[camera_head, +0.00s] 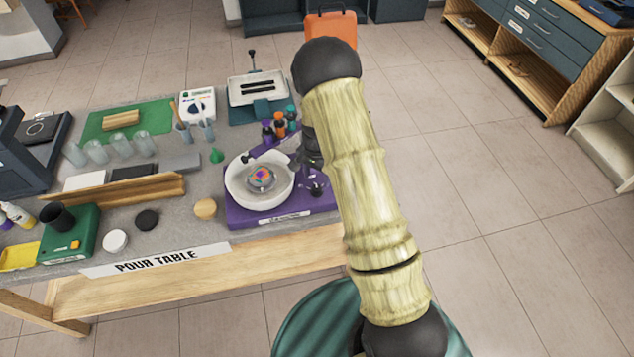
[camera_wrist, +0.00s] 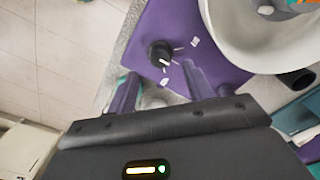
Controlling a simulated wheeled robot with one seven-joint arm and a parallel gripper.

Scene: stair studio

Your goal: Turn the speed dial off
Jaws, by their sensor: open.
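The speed dial is a round black knob (camera_wrist: 160,53) on a purple machine base (camera_wrist: 190,22), with small white marks beside it. I cannot read the marks or tell its setting. In the head view, the purple base (camera_head: 282,214) sits at the right end of the pour table and carries a white bowl (camera_head: 240,189) with a colourful object inside. My gripper (camera_wrist: 160,85) is open and empty, with its two fingers on the near side of the knob and apart from it. In the head view, my arm largely hides the gripper.
The grey table (camera_head: 184,225) holds several cups, a green box (camera_head: 85,228) and a wooden rail (camera_head: 130,192). Small coloured bottles (camera_head: 279,123) stand behind the bowl. The floor (camera_head: 500,215) right of my arm is clear.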

